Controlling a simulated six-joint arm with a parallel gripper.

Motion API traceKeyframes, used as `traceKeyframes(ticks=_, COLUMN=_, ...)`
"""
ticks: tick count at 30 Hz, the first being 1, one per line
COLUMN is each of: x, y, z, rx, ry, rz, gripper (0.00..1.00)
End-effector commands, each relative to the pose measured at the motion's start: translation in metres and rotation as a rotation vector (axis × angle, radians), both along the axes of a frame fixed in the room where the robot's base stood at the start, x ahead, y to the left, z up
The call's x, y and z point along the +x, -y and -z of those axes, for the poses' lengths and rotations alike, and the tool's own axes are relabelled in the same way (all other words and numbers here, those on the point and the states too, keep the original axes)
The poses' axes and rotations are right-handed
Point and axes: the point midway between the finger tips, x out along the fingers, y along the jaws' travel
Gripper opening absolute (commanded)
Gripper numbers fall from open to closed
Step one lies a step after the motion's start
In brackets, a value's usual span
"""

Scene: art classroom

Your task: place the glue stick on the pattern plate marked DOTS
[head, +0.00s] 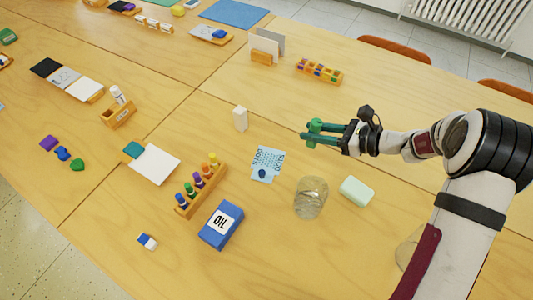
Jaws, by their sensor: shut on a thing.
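My gripper (308,136), with green fingers, is right of centre above the table. It is shut on a small green upright thing (315,126), which looks like the glue stick; the fingers hide part of it and its label cannot be read. A light blue plate with a dotted pattern (268,157) lies flat on the table, left of and nearer than my gripper. It looks like the DOTS plate, but its marking is too small to read. A dark blue round spot or piece (262,173) shows at its near edge. My gripper is apart from the plate.
A glass jar (310,198) and a pale green block (356,191) stand right of the plate. A white upright block (240,118) is behind it.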

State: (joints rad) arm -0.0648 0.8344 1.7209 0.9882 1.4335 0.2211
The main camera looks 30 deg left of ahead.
Motion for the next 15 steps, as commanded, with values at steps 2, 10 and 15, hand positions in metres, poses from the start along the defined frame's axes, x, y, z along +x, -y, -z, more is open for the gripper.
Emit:
traceKeyframes(ticks=2, x=-0.006, y=-0.02, z=0.013, rx=-0.001, ry=-0.005, rz=-0.009, gripper=0.0)
traceKeyframes(ticks=10, x=-0.017, y=-0.095, z=0.058, rx=-0.001, ry=-0.001, rz=-0.006, gripper=0.0)
traceKeyframes(ticks=15, x=-0.019, y=-0.108, z=0.08, rx=-0.002, ry=-0.003, rz=-0.003, gripper=0.0)
